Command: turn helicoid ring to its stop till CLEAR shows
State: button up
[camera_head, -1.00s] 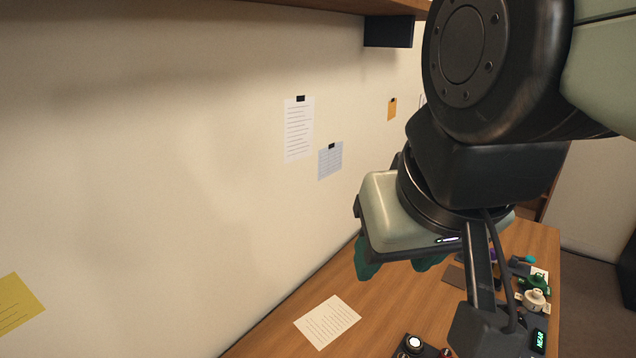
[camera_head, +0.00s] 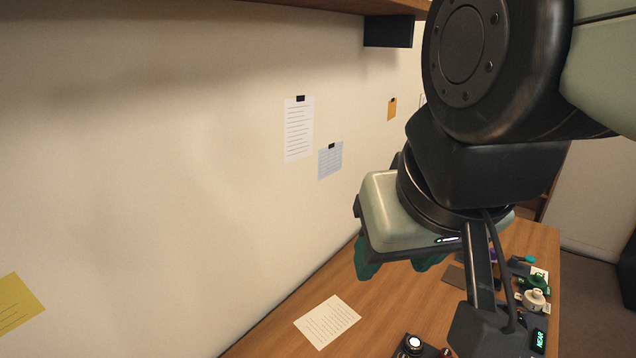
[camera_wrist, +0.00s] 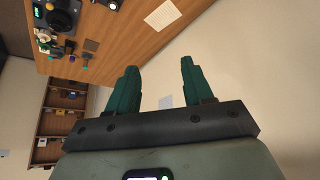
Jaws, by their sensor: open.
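My gripper (camera_head: 396,268) hangs high over the table near the wall. Its two green fingers stand apart with nothing between them, as the wrist view (camera_wrist: 159,65) also shows. A dark round body (camera_wrist: 62,14), which looks like the lens with its helicoid ring, is at the top left of the wrist view, well away from the fingers. I cannot make out the ring itself. In the head view my wrist hides most of that spot. A small display (camera_head: 540,340) with green letters reads NEAR at the lower right.
A black box with a white round top (camera_head: 414,343) stands at the front. Several small green, white and teal parts, including a white one (camera_head: 534,299), lie at the right. A paper sheet (camera_head: 327,322) lies on the bare table (camera_head: 385,305). The wall is close on the left.

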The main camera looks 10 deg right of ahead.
jog(key=shift+o, duration=0.7)
jog(key=o, duration=0.3)
jog(key=shift+h, duration=0.6)
jog(key=w+d+r, duration=0.1)
jog(key=w, duration=0.1)
jog(key=w+d+r, duration=0.1)
jog(key=w, duration=0.2)
jog(key=w+d+r, duration=0.1)
jog(key=w, duration=0.1)
jog(key=shift+w+d, duration=0.3)
jog(key=shift+d, duration=0.1)
jog(key=w+d+f+n+g+h, duration=0.1)
jog(key=w+d+f+n+g, duration=0.1)
jog(key=w+d+f, duration=0.45)
jog(key=w+d+f+n+g+h, duration=0.1)
jog(key=w+d+f+n+g, duration=0.2)
jog(key=w+d, duration=0.6)
jog(key=n+y, duration=0.3)
send_over(511, 311)
notch_tip(511, 311, down, 21)
jog(key=shift+g, duration=0.3)
notch_tip(511, 311, down, 10)
jog(key=shift+a+r, duration=0.1)
jog(key=shift+r, duration=0.1)
jog(key=shift+f, duration=0.7)
